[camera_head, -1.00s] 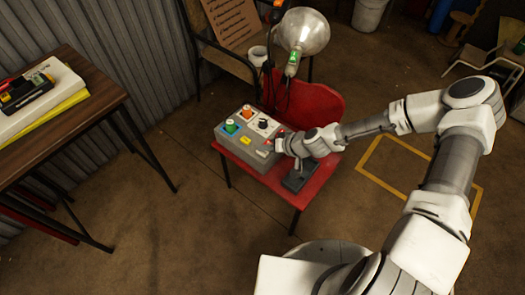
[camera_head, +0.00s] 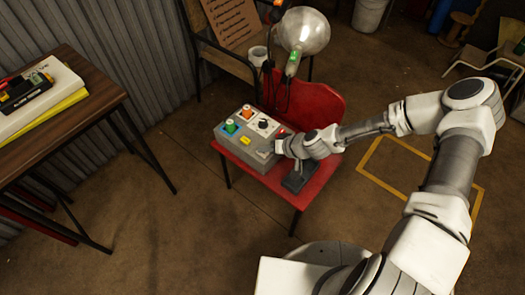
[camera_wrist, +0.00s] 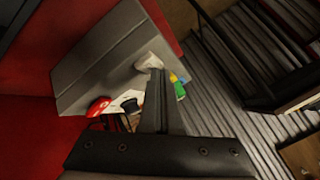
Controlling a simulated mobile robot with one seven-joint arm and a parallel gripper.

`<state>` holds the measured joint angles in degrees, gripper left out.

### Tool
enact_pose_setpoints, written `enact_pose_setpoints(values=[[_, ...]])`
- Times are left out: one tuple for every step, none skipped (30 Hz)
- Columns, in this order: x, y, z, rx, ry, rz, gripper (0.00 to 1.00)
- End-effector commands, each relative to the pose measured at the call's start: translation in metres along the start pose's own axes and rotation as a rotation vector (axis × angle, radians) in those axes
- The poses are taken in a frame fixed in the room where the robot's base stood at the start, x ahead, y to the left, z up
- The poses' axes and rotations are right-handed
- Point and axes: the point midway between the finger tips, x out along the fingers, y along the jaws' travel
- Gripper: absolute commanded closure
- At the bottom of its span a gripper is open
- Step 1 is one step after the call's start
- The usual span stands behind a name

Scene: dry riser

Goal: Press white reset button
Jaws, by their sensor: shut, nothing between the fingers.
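A grey control box (camera_head: 230,141) lies on the red chair seat. Its face carries a green button (camera_head: 230,126), an orange button (camera_head: 247,113), a black knob (camera_head: 263,124) and a yellow label (camera_head: 246,140). My gripper (camera_wrist: 155,72) is shut and empty at the box's right end. In the wrist view, a pale whitish piece (camera_wrist: 148,61), probably the white reset button, is right at the fingertips. I cannot tell whether they touch. A red button (camera_wrist: 98,106) shows to the left. The fingers hide part of the panel, and in the head view my wrist covers the box's right end.
The red chair (camera_head: 318,103) has its backrest behind the box. A lamp (camera_head: 304,31) and hanging dark cables stand close behind. A wooden table (camera_head: 100,98) is at left. Floor between table and chair is clear.

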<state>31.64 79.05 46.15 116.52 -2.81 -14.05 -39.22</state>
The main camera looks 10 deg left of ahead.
Motion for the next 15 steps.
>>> enact_pose_setpoints(values=[[0.000, 0.000, 0.000, 0.000, -0.001, 0.000, 1.00], [-0.001, 0.000, 0.000, 0.000, -0.001, 0.000, 1.00], [-0.002, -0.001, -0.001, 0.000, -0.001, 0.000, 1.00], [-0.003, -0.002, -0.001, 0.000, -0.001, 0.000, 1.00], [-0.004, -0.002, -0.002, 0.000, -0.001, 0.000, 1.00], [-0.005, -0.004, -0.003, -0.001, -0.001, 0.000, 1.00], [-0.006, -0.004, -0.004, -0.001, -0.001, 0.000, 1.00], [-0.008, -0.005, -0.005, -0.002, -0.001, 0.000, 1.00], [-0.009, -0.006, -0.007, -0.002, 0.000, 0.001, 1.00], [-0.011, -0.007, -0.007, -0.002, 0.000, 0.001, 1.00], [-0.011, -0.008, -0.008, -0.002, 0.000, 0.000, 1.00], [-0.012, -0.009, -0.009, -0.001, 0.000, 0.000, 1.00], [-0.013, -0.009, -0.009, -0.001, 0.000, 0.000, 1.00], [-0.013, -0.009, -0.009, 0.000, 0.000, 0.000, 1.00], [-0.013, -0.009, -0.009, 0.000, 0.000, 0.000, 1.00]])
